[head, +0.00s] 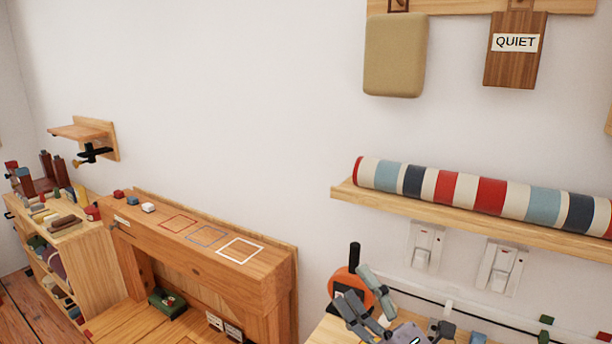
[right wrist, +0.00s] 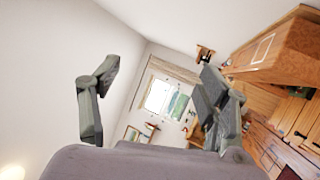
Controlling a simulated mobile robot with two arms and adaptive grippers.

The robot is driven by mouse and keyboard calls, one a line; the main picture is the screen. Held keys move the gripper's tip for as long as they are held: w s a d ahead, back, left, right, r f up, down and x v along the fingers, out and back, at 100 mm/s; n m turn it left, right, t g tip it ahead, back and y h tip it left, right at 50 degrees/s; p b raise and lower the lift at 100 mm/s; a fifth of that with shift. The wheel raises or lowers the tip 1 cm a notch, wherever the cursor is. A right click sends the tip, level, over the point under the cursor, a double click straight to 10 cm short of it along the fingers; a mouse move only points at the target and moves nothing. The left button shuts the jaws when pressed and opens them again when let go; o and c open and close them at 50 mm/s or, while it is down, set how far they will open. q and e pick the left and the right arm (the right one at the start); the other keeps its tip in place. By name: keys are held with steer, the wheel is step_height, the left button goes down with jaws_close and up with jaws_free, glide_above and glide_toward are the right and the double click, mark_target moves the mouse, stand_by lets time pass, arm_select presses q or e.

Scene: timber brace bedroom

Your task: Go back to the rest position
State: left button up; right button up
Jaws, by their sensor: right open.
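My right gripper (head: 365,303) shows at the bottom of the head view, to the right of the wooden headboard-like ledge. Its fingers are apart and nothing is between them. In the right wrist view the two fingers of the right gripper (right wrist: 152,98) stand wide apart, with the far side of the room seen between them. My left gripper is not in the head view.
A wooden ledge (head: 182,242) with coloured square outlines and small blocks stands left of my right gripper. A striped roll (head: 470,192) lies on a wall shelf (head: 345,192) above it. An orange round thing (head: 346,284) is beside the gripper. Wall switches (head: 424,247) are close by.

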steer(key=s+d+f+m+g+h, duration=0.2)
steer(key=s+d+f+m+h, duration=0.1)
steer(key=d+f+m+h, duration=0.5)
steer(key=s+d+f+m+g+h, duration=0.2)
steer(key=d+f+m+h, duration=0.35)
steer(key=f+m, duration=0.45)
steer(key=s+a+f+m+g, duration=0.1)
steer(key=s+f+m+g, duration=0.1)
steer(key=s+f+g, duration=0.35)
steer(key=s+f+m+g+y, duration=0.1)
steer(key=s+f+g, duration=0.15)
steer(key=s, duration=0.65)
steer(key=s+a+f+m+g, duration=0.1)
steer(key=s+f+m+g, duration=0.15)
steer(key=s+f, duration=0.4)
step_height(320, 180, down, 24)
steer(key=s+g, duration=0.2)
steer(key=s+d+f+g, duration=0.1)
steer(key=s+d+f, duration=0.2)
steer(key=s+f, duration=1.4)
steer(key=shift+d+n, duration=0.15)
steer(key=shift+n, duration=0.3)
